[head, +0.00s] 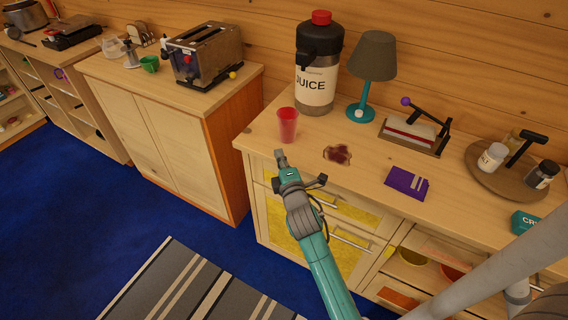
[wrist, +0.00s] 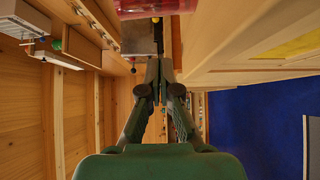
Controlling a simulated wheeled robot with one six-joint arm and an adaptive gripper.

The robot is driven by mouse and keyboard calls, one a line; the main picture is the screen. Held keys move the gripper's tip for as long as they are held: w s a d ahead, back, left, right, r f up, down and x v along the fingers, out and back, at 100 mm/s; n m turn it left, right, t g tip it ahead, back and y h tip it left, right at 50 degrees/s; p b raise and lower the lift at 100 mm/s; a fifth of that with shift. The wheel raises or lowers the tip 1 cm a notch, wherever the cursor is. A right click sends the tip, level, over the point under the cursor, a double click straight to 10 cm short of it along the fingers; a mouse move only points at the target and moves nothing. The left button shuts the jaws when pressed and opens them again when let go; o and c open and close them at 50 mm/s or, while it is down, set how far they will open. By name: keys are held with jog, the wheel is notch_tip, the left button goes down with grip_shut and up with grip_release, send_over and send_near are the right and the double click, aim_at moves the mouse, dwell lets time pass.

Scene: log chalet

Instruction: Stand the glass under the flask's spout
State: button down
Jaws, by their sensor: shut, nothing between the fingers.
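The glass (head: 288,125) is red and see-through. It stands upright on the cabinet top, a little in front and left of the flask (head: 317,84). The flask has a black top, a red cap and a JUICE label; its dark spout (head: 305,61) is on the upper left front. My gripper (head: 280,154) is at the cabinet's front edge, just in front of the glass. In the wrist view its fingers (wrist: 166,66) are together and empty.
A teal lamp (head: 372,68) stands right of the flask. A toaster (head: 206,55) stands on the left cabinet, past a gap. Blue carpet lies below.

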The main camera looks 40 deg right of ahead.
aim_at(282, 139)
jog(key=x, duration=0.4)
jog(key=shift+w+d, duration=0.2)
jog(key=shift+w, duration=0.15)
jog(key=shift+w+d, duration=0.25)
jog(key=shift+d, duration=0.8)
jog(key=shift+w+d, duration=0.3)
jog(key=shift+d, duration=0.45)
